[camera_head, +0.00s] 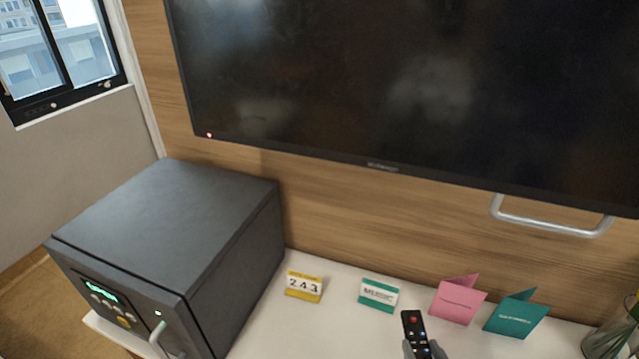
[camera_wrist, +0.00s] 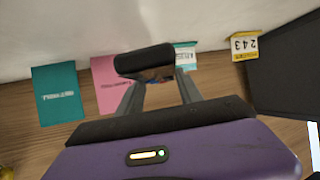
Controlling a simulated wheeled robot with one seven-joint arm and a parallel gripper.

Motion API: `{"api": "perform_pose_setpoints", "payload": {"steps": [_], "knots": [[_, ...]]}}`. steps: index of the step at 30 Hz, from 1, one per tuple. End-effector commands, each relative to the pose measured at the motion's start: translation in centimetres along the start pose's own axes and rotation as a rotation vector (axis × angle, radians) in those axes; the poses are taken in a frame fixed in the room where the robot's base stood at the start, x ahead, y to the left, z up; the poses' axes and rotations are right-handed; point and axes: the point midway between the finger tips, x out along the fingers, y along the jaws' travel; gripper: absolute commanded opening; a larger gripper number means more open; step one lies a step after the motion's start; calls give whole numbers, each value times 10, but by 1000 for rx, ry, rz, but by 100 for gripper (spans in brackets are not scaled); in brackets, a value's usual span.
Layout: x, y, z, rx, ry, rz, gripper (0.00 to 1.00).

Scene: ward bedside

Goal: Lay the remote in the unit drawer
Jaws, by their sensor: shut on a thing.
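The remote (camera_head: 414,325) is black with a red button and small blue marks, and it points up in the picture at the bottom edge of the head view. My gripper (camera_head: 424,349) is shut on its lower part; only the grey fingertips show there. In the wrist view my gripper (camera_wrist: 157,85) has its two fingers on the remote (camera_wrist: 145,59), seen as a dark rounded bar across the tips. The remote appears above the white unit top (camera_head: 330,335), but the height gap is hard to judge. The unit's drawer is not visible in either view.
A dark grey safe-like box (camera_head: 165,235) stands at left. A yellow number block (camera_head: 304,286), a teal-white card (camera_head: 379,294), a pink card (camera_head: 458,301) and a teal card (camera_head: 516,315) line the back. A glass vase (camera_head: 608,340) is at right. A screen (camera_head: 400,90) hangs above.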

Motion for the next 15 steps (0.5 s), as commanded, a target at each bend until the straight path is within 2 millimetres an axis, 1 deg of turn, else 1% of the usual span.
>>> {"api": "perform_pose_setpoints", "payload": {"steps": [4,5,8,9,12,15], "knots": [[2,-5,-10,-8,4,-14,0],[2,-2,-6,-4,1,-9,0],[0,4,13,5,-5,6,0],[-2,4,22,6,-6,8,0],[-6,3,42,4,-5,4,0],[-9,0,58,-2,-3,-3,0]]}}
